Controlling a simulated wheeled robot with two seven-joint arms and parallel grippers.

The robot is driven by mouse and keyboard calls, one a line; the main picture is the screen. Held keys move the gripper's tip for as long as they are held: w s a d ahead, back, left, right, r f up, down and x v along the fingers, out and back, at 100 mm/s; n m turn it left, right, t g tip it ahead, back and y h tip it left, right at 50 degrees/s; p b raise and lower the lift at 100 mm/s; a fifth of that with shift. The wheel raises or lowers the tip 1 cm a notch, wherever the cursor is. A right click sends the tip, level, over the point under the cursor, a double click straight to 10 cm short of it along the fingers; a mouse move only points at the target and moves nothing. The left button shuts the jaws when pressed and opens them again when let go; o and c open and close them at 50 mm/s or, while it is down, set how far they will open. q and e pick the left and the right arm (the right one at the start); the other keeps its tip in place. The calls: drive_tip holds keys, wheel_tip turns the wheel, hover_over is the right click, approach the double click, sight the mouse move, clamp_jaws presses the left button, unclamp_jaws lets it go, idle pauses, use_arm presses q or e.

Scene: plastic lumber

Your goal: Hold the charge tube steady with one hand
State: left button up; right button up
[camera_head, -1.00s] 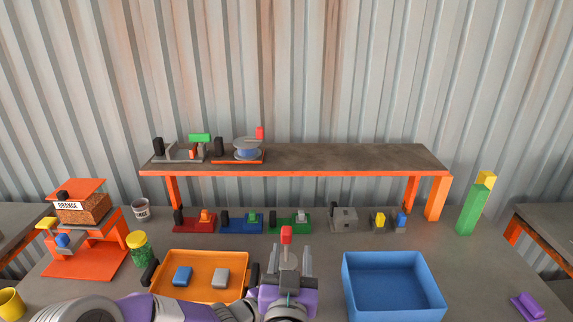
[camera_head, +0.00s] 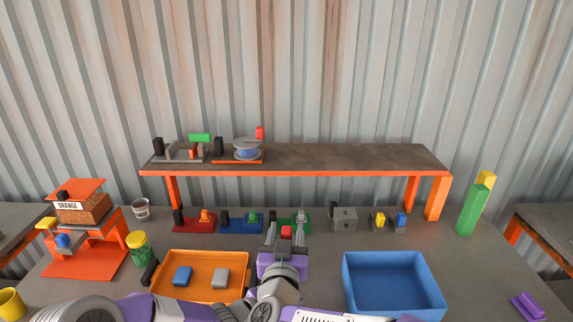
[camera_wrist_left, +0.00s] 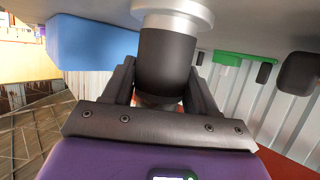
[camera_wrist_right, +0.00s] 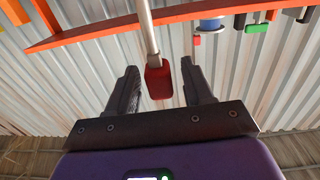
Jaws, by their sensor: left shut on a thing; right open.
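In the left wrist view my left gripper (camera_wrist_left: 163,76) is shut on a dark cylinder with a silver collar (camera_wrist_left: 165,55), which appears to be the charge tube. The left gripper and this tube cannot be made out in the head view. My right gripper (camera_head: 286,240) is open in front of the green-based fixture, its fingers either side of a red tip (camera_head: 286,231). In the right wrist view the red tip (camera_wrist_right: 158,80) ends a thin metal rod (camera_wrist_right: 147,28) between the open fingers; contact cannot be told.
An orange tray (camera_head: 200,257) with a blue and a grey block lies left. A blue bin (camera_head: 395,258) stands right. Several small fixtures (camera_head: 240,222) line the bench under the raised shelf (camera_head: 330,160). Bench right of the bin is mostly clear.

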drive_tip(key=shift+w, duration=1)
drive_tip(key=shift+c, duration=0.3)
clamp_jaws()
